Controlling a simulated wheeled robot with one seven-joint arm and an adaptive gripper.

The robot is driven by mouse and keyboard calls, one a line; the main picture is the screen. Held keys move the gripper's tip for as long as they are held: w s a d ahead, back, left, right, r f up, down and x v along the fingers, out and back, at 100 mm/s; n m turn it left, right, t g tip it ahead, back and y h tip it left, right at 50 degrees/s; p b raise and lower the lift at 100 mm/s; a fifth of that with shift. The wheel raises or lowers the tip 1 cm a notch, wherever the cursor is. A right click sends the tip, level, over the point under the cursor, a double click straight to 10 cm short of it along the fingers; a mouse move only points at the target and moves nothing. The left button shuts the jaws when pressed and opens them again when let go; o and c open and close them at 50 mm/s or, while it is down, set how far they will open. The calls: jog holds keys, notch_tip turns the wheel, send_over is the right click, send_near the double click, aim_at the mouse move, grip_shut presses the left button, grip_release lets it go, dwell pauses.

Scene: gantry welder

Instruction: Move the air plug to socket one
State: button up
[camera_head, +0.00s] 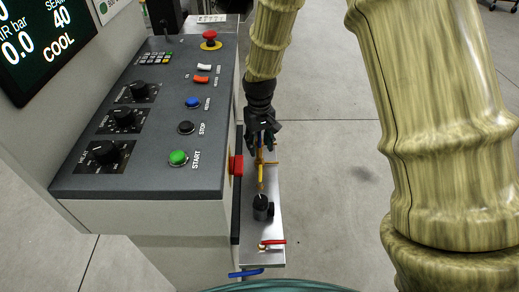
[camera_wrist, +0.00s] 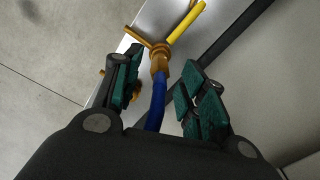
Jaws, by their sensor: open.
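My gripper (camera_head: 262,142) points down over the narrow metal shelf (camera_head: 276,222) on the console's right side. In the wrist view my gripper (camera_wrist: 165,85) is open, with green-padded fingers on either side of a blue hose (camera_wrist: 156,105). The hose joins a brass fitting (camera_wrist: 160,58), probably the air plug, which lies between and slightly beyond the fingertips. I see no clear finger contact with it. A yellow lever (camera_wrist: 186,22) extends beyond the brass fitting. In the head view the gripper partly hides the brass parts. I cannot tell which fitting is socket one.
A black cylindrical fitting (camera_head: 261,208), a red lever (camera_head: 272,242) and a blue lever (camera_head: 246,273) are nearer on the shelf. A red block (camera_head: 236,165) sticks out from the console (camera_head: 150,130). The screen (camera_head: 40,35) shows 0.0 bar air.

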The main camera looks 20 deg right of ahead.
notch_tip(320, 180, up, 8)
jog(key=shift+r, duration=0.2)
